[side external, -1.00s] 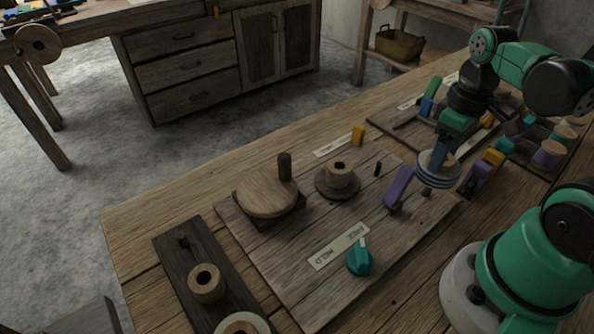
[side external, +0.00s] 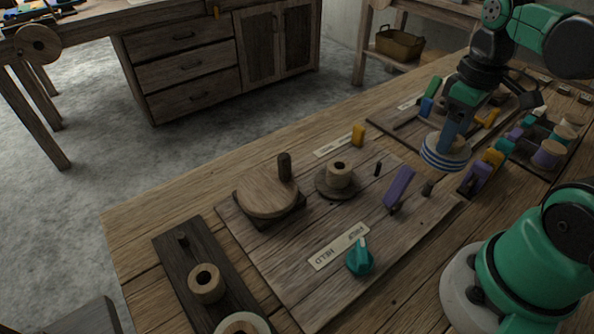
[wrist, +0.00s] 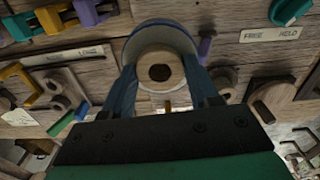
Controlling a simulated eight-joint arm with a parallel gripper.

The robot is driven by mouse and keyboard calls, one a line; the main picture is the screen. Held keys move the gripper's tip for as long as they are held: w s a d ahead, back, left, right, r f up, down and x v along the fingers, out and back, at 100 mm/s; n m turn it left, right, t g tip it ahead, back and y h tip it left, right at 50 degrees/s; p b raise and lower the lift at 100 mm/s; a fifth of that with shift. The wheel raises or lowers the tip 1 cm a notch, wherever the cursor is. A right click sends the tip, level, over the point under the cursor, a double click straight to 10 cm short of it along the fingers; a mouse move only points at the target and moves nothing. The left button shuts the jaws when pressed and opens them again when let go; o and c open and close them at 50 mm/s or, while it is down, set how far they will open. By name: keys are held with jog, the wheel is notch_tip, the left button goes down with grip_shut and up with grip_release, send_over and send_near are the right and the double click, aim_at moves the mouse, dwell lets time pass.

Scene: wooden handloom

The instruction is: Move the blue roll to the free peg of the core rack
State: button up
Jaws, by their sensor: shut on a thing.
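The blue roll (side external: 445,153), striped blue and white around a pale core, is off the board, beside the purple lever (side external: 399,186). My gripper (side external: 453,134) is shut on it from above. In the wrist view the roll (wrist: 160,36) sits between both fingers, its core hole facing the camera. The core rack (side external: 190,254) is a dark board at the lower left. One short peg (side external: 183,240) on it is bare. A wooden core (side external: 206,284) sits in its middle, and a pale ring-shaped roll (side external: 242,324) is cut by the bottom edge.
The board in the middle carries a round wooden disc with an upright handle (side external: 284,167), a flanged spool (side external: 339,177), a teal knob (side external: 359,258) and a small black peg (side external: 378,169). Colored clamps and spools crowd the right side. The table's left front is bare.

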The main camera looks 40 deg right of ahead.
jog(key=w+a+r+n, duration=0.3)
jog(key=w+a+r, duration=0.1)
jog(key=w+r, duration=0.35)
jog(key=n, duration=0.9)
send_over(181, 235)
notch_tip(181, 235, down, 8)
jog(key=shift+f, duration=3.55)
jog(key=shift+f, duration=0.2)
jog(key=shift+f, duration=0.3)
